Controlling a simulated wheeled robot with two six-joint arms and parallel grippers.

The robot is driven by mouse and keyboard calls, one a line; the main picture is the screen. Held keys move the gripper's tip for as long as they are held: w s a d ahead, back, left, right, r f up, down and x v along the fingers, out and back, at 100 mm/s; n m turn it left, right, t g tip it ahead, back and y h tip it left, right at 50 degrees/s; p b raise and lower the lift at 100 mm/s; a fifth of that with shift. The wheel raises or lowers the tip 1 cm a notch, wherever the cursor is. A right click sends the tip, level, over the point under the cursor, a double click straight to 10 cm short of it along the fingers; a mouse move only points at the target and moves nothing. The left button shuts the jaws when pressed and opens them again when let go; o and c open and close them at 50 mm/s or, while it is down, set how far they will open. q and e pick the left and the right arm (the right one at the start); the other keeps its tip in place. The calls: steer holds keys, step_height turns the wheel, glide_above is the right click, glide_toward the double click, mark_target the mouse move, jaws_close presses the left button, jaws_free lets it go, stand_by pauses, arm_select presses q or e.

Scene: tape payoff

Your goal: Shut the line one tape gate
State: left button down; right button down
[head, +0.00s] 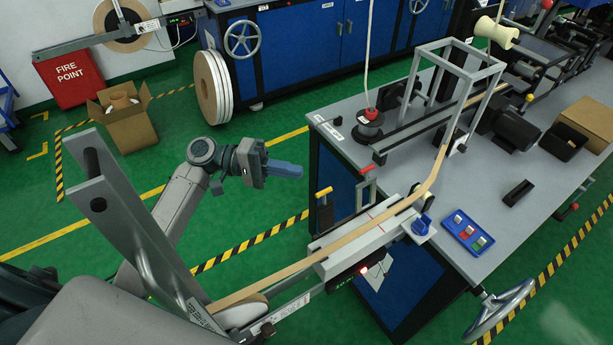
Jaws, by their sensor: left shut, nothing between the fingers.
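A grey metal frame with a black grip (91,162) stands tilted at left, close to the camera. I cannot tell for sure which part is the line one tape gate. My left gripper (298,171) has blue fingers, is shut and empty, and hangs over the green floor, right of the grey frame and apart from the bench. My right gripper is not in view.
A bench (480,215) fills the right, with a blue tray (467,233) and a handwheel (502,311) near its front. A red-handled lever (367,169) and a yellow-handled lever (323,192) stand by its left edge. An open carton (123,122) stands on the floor at left.

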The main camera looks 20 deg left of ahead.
mark_target(328, 188)
arm_select(q)
steer(key=d+p, duration=0.1)
steer(key=s+d, duration=0.1)
steer(key=d, duration=0.1)
steer(key=s+d+p, duration=0.1)
steer(key=shift+s+d+f+p, duration=0.1)
steer(key=shift+s+d+p, duration=0.05)
steer(key=shift+d+p, duration=0.2)
